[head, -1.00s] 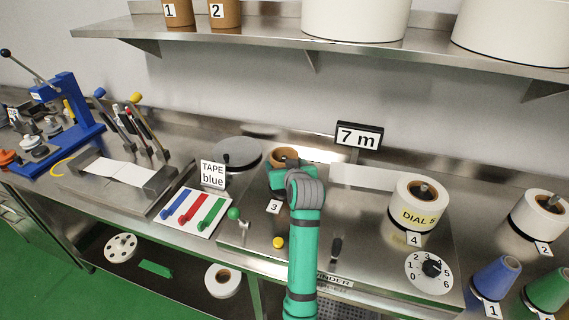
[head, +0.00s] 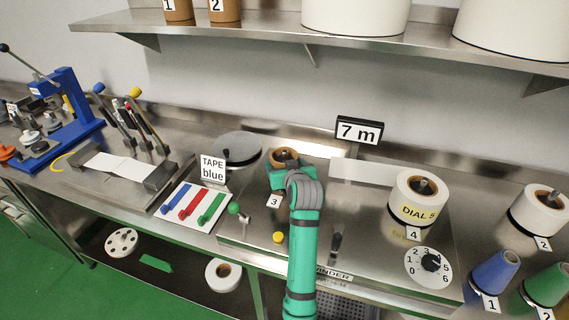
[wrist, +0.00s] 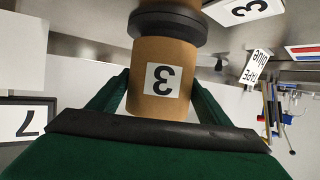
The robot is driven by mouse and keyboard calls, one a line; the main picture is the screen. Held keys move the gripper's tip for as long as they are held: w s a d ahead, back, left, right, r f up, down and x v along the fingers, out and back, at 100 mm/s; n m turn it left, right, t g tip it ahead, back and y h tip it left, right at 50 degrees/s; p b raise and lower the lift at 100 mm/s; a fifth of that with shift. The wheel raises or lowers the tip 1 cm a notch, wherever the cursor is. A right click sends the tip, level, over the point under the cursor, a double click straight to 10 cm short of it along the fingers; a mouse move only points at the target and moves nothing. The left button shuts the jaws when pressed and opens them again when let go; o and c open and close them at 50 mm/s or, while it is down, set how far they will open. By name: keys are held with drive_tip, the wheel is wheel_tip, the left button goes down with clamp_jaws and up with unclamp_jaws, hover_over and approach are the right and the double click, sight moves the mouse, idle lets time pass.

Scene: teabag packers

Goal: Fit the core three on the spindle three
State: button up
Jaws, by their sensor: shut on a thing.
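The brown core three (wrist: 163,80) carries a white label with a 3 and fills the middle of the wrist view, where labels appear upside down. My gripper (wrist: 158,95) is shut on it, one green finger on each side. The core's lower end meets the dark round flange of spindle three (wrist: 167,26), with no clear gap. In the head view the core (head: 284,154) stands upright behind the plate marked 3 (head: 273,201), and a dark spindle tip seems to show in its bore. My gripper (head: 286,180) hides its front.
A white roll (head: 418,190) marked DIAL 5 stands on spindle 4 to the right. A grey disc (head: 238,149) and a TAPE blue sign (head: 213,168) are to the left. A 7 m display (head: 358,131) stands behind. A green-knobbed lever (head: 234,208) is near the front left.

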drive_tip(key=shift+f, duration=0.2)
drive_tip(key=shift+f, duration=0.3)
drive_tip(key=o, duration=1.2)
drive_tip(key=shift+c, duration=0.2)
drive_tip(key=v, duration=1.1)
drive_tip(key=shift+w, duration=0.1)
